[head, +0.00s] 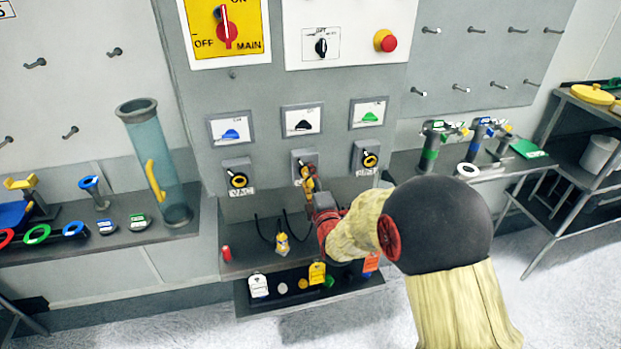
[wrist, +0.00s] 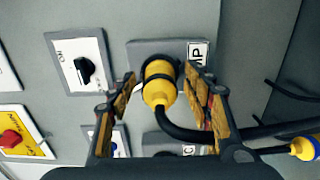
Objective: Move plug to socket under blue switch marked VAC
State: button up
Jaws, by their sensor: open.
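A yellow plug (wrist: 160,82) with a black cable is seated in the middle socket (wrist: 140,50), whose label partly reads "MP". My gripper (wrist: 161,88) is open, with its fingers on either side of this plug; contact is unclear. The VAC socket (head: 238,181) is on the left, under the blue switch (head: 231,133). It shows a yellow ring with a dark centre and no cable. In the wrist view the VAC socket is partly hidden at the bottom.
A black switch (head: 302,121) is above the middle socket, and a green switch (head: 369,114) above the right socket (head: 369,158). Another yellow plug (head: 282,243) sits low at the panel. A clear tube (head: 158,165) stands left of the panel. Padlocks and tags lie below.

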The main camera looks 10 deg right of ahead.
jog(key=shift+b, duration=0.45)
grip_shut()
dwell(0.8)
jog(key=shift+f, duration=0.1)
jog(key=s+b, duration=0.1)
jog(key=s, duration=0.5)
dwell(1.2)
dwell(0.4)
